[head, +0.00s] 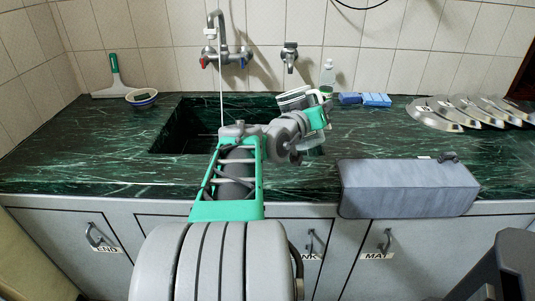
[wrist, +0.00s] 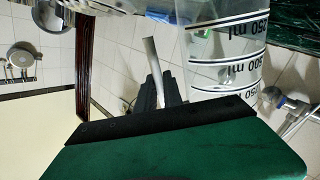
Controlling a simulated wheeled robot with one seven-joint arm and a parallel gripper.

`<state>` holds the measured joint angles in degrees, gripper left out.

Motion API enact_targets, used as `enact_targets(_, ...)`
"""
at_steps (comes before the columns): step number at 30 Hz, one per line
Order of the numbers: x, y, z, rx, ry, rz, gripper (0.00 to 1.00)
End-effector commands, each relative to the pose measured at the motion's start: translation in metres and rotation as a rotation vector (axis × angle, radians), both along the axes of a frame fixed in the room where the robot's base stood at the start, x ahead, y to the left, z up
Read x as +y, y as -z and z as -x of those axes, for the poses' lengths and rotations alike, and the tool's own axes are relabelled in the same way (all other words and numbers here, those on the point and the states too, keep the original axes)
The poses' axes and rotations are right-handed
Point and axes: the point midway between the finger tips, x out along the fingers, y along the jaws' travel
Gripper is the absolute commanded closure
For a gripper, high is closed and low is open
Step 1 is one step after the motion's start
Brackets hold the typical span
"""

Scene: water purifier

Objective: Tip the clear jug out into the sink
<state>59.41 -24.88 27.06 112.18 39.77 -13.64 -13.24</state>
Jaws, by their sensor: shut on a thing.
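The clear jug (wrist: 225,70) shows in the wrist view with dark ml markings that read upside down. In the head view a pale, striped part of it (head: 296,98) shows beside my gripper, tilted. My gripper (head: 316,117) is shut on the jug above the right part of the sink. In the wrist view a dark finger (wrist: 155,92) lies beside the jug; the exact grip is hidden. The sink (head: 183,122) is a dark green basin in the counter, partly covered by my arm. I cannot tell what is in the jug.
A tap (head: 221,50) rises behind the sink, with a thin white line below its spout. A bowl (head: 141,97) and squeegee (head: 115,78) are left; a bottle (head: 327,75), blue sponges (head: 376,99) and metal lids (head: 437,113) are right. A grey box (head: 405,190) stands at the front edge.

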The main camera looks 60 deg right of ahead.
Motion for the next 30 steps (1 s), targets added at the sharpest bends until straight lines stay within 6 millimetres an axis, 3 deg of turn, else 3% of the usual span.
enact_targets(1, 0.001, 0.010, 0.005, -0.028, 0.002, 0.012, 1.00)
enact_targets(18, 0.009, 0.033, 0.032, -0.351, 0.002, 0.115, 1.00)
enact_targets(30, 0.011, 0.035, 0.039, -0.489, 0.001, 0.157, 1.00)
